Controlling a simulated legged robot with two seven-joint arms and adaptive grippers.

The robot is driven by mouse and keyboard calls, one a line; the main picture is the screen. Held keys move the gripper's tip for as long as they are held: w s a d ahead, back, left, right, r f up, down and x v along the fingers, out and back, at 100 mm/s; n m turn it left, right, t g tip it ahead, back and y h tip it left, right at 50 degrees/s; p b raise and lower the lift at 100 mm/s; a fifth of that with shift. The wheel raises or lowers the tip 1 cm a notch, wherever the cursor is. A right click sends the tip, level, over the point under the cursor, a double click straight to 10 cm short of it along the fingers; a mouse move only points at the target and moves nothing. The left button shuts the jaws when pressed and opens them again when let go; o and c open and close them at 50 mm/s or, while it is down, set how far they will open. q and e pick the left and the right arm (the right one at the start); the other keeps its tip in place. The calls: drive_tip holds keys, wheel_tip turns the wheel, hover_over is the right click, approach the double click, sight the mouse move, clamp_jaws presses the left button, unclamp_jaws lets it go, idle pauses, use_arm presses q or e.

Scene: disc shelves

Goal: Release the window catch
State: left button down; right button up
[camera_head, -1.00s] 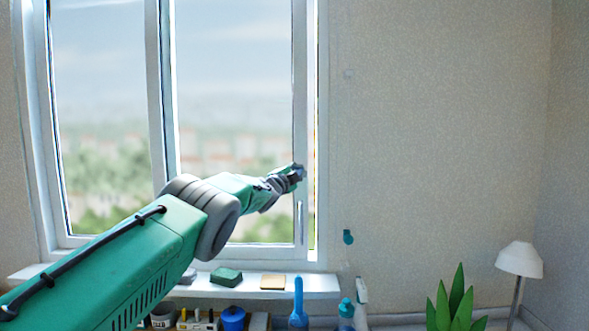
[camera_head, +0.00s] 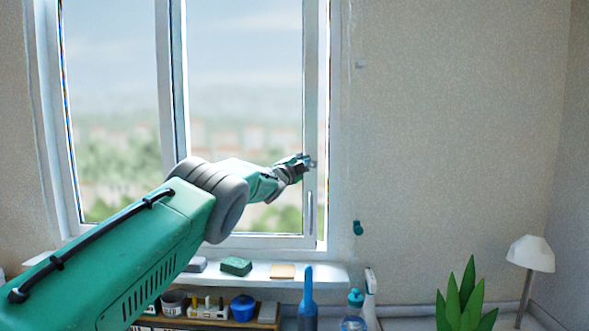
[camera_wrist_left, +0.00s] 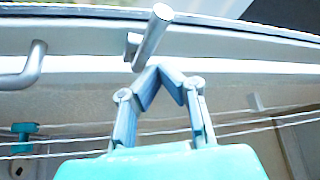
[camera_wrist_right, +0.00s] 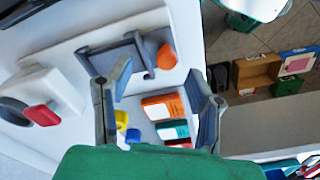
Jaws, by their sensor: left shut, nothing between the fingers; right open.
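The window (camera_head: 243,130) has white frames, with a lever catch on the right sash's right stile. The catch (camera_wrist_left: 152,36) is a silver lever on a short post, seen large in the left wrist view. My left gripper (camera_head: 309,163) is at that stile in the head view and hides the catch there. Its fingertips (camera_wrist_left: 157,70) meet in a point just below the lever, with nothing between them; contact with it I cannot tell. My right gripper (camera_wrist_right: 155,80) is open and empty above a white surface, out of the head view.
A silver pull handle (camera_head: 310,212) sits lower on the stile, and shows left of the catch in the left wrist view (camera_wrist_left: 25,70). The sill (camera_head: 325,272) holds a green sponge (camera_head: 236,266). Bottles stand below; a lamp (camera_head: 530,254) and plant are at right.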

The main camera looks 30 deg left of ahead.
use_arm(q)
drive_tip(key=s+f, duration=0.2)
drive_tip(key=s, duration=0.9)
drive_tip(key=shift+s, duration=0.25)
drive_tip(key=shift+a+f, duration=0.15)
